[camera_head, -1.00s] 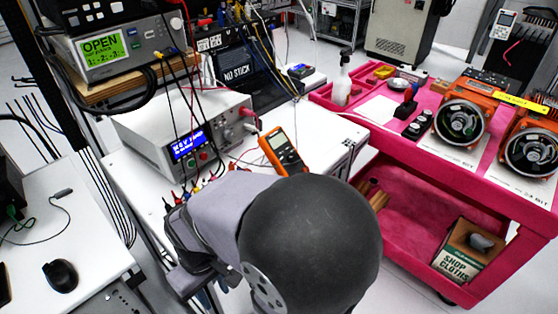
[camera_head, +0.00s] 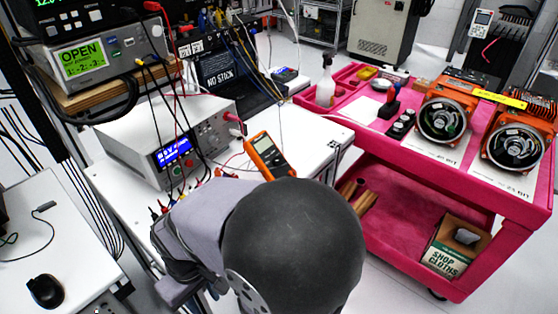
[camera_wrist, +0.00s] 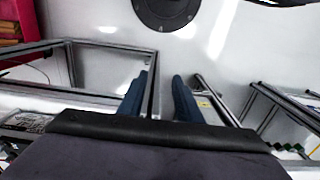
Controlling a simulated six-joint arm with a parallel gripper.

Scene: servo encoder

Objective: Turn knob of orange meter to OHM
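The orange meter (camera_head: 273,160) lies on the white bench top, right of the white power supply, with its grey screen toward its upper end. Its lower end is partly hidden behind my arm, and I cannot make out its knob or the OHM mark. My gripper (camera_wrist: 160,95) shows in the wrist view as two dark blue fingers standing apart, with nothing between them. The meter is not seen in the wrist view. In the head view my arm's dark round joint hides the area in front of the meter, and the fingertips cannot be seen.
A white power supply (camera_head: 172,140) with cables and several coloured plugs stands left of the meter. A pink cart (camera_head: 420,215) with two orange motor units stands to the right. A red test lead lies beside the meter. Metal frames (camera_wrist: 80,70) show in the wrist view.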

